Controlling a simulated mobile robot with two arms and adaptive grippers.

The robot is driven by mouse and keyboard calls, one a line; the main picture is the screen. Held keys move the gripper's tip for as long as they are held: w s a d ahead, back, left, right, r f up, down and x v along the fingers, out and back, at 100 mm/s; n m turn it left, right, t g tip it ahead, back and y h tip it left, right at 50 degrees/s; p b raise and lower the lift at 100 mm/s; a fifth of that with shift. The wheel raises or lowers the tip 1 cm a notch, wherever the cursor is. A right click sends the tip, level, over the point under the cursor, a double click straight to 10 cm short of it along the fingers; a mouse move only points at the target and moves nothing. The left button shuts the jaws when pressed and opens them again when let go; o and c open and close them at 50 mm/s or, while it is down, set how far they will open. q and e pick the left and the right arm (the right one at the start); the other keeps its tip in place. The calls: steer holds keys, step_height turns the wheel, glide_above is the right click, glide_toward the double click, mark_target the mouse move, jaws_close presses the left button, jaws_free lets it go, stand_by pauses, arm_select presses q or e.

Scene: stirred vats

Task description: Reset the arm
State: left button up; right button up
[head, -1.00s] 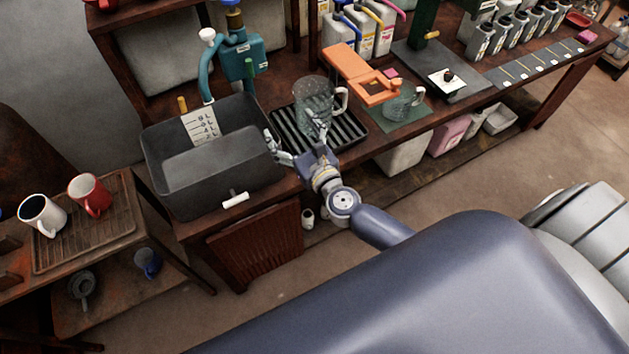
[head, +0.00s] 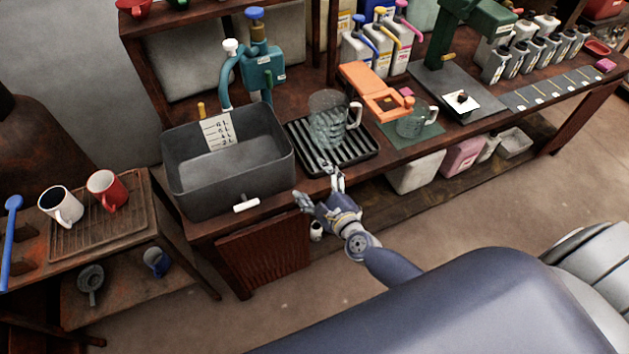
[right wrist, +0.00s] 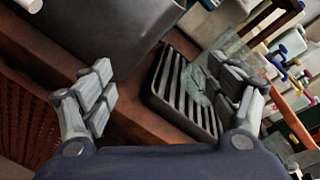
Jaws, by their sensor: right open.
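My right gripper (head: 320,188) is open and empty in front of the bench edge, just short of the black ribbed rack. In the right wrist view its two fingers (right wrist: 165,100) are spread wide with nothing between them. Beyond them lie the bench edge and the rack. My left gripper does not show in either view.
A grey vat (head: 232,180) with a white tap stands left of the black rack (head: 358,160). A large clear jug (head: 328,122) stands on the rack. A smaller jug (head: 410,124) and an orange device (head: 372,88) are to its right. Mugs stand on a left-hand table.

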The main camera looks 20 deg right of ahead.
stand_by(0.3)
steer(key=s+f+n+g, duration=0.4)
steer(key=s+f+n, duration=0.5)
steer(key=f, duration=0.5)
steer(key=s+f+n+g, duration=0.4)
steer(key=s+f+n, duration=0.3)
steer(key=s+f, duration=0.45)
steer(key=s+d+f+n+g, duration=0.1)
steer(key=s+f+n, duration=0.3)
steer(key=s, duration=0.4)
steer(key=s+f+n+g+h, duration=0.1)
steer(key=s+f+n+g, duration=0.2)
steer(key=s, duration=0.6)
steer(key=s+d+f+n+g, duration=0.1)
steer(key=s+f+n+g, duration=0.2)
steer(key=s+f+n, duration=0.2)
steer(key=s+f, duration=0.1)
steer(key=s, duration=0.2)
steer(key=shift+s+d+n, duration=0.3)
steer(key=shift+n, duration=0.1)
